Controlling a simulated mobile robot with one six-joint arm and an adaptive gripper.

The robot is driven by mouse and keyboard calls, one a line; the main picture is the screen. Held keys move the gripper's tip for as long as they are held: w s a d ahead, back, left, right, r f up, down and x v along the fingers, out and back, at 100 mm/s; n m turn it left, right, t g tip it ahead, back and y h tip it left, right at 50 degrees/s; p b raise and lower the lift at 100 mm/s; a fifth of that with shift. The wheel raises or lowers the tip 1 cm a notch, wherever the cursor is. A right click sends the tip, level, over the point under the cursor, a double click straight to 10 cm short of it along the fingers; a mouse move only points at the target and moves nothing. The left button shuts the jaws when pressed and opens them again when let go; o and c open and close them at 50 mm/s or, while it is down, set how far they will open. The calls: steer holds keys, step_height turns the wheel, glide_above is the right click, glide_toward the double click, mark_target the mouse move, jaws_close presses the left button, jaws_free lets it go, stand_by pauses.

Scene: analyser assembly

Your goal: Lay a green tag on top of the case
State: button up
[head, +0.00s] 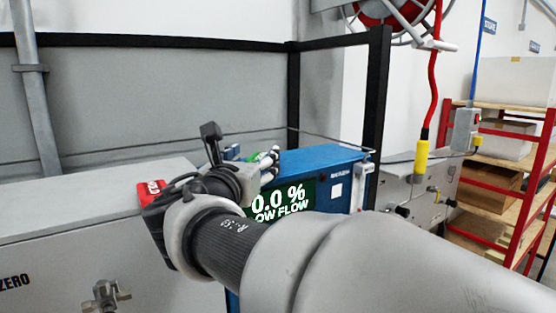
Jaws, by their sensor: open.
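The blue case (325,158) stands at the centre of the head view, with a green panel reading "0.0 %" and "LOW FLOW" on its front. A small green piece (262,157), probably the green tag, shows over the case's top at its left end. My gripper (268,166) is right by the green piece, its fingers partly hidden behind my wrist. The gripper is open. I cannot tell whether the green piece rests on the case or touches a finger. My arm hides the left and lower parts of the case.
A grey cabinet (80,215) with a latch stands at left. A black frame post (376,95) rises behind the case. At right are a grey box with a yellow connector (421,157) on a red hose, and red shelving (490,180) with cartons.

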steer(key=shift+r+p, duration=0.55)
steer(key=shift+r, duration=0.05)
steer(key=s+a+b, duration=0.2)
steer(key=s+b, duration=0.1)
steer(key=s, duration=0.8)
steer(key=s+d+f+m+g+h, duration=0.1)
steer(key=s+d+f+m+g, duration=0.25)
steer(key=d+f+m, duration=0.55)
steer(key=s+d+f+m+g+h, duration=0.2)
steer(key=d+f+m+g, duration=0.3)
steer(key=d, duration=0.6)
steer(key=s+d+f+m+g+y, duration=0.2)
steer(key=s+f+m+g+y, duration=0.2)
steer(key=s+f+m, duration=1.2)
steer(key=m+y, duration=0.2)
steer(key=m, duration=0.1)
steer(key=shift+f+m, duration=0.2)
steer(key=shift+m, duration=0.2)
steer(key=shift+d+g, duration=0.1)
steer(key=shift+g, duration=0.15)
steer(key=shift+c, duration=0.2)
